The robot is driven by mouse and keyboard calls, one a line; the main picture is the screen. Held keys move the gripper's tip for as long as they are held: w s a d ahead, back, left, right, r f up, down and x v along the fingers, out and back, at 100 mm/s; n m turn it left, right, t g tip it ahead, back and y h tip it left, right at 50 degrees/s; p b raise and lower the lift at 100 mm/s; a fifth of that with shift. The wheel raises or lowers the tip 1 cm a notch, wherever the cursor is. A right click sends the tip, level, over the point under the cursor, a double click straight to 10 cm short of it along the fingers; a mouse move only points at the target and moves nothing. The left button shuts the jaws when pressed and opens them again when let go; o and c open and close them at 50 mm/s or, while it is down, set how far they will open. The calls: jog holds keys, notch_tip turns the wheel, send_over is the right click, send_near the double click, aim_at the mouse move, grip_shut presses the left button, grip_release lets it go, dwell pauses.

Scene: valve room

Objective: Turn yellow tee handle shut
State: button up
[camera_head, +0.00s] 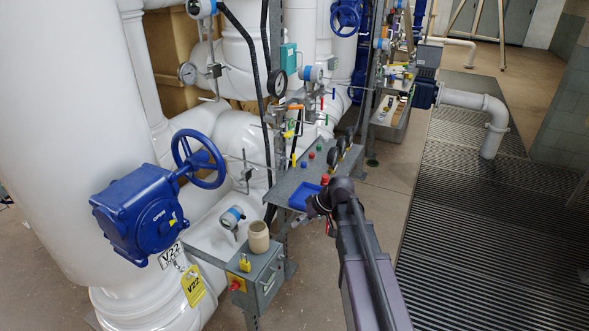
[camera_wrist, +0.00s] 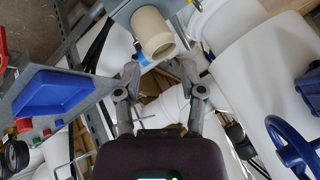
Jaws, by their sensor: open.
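Small yellow handles show among the thin pipes in the head view, one upper (camera_head: 288,134) and one lower (camera_head: 293,159). They are too small for me to tell which is the tee handle or how it is turned. No yellow tee handle is clear in the wrist view. My gripper (camera_wrist: 160,72) is open, with both fingers spread and nothing between them. It points toward white pipes, below a beige cup (camera_wrist: 152,27) in the wrist view.
A blue tray (camera_head: 303,196) and coloured knobs sit on the grey shelf (camera_head: 325,158). A grey box (camera_head: 262,275) carries the beige cup and a yellow padlock (camera_head: 245,263). A blue handwheel valve (camera_head: 140,213) stands left.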

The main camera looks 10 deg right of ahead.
jog(key=w+d+n+t+y+b, duration=0.3)
jog(key=w+d+y+b, duration=0.15)
jog(key=w, duration=0.85)
jog(key=n+t+y+b, duration=0.3)
jog(key=t+b, duration=0.2)
send_near(295, 160)
jog(key=v, duration=0.3)
jog(key=shift+d+f, duration=0.1)
jog(key=shift+d, duration=0.05)
jog(key=x, duration=1.4)
jog(key=shift+d, duration=0.1)
grip_shut()
jog(key=shift+d, duration=0.15)
jog(key=shift+m, duration=0.3)
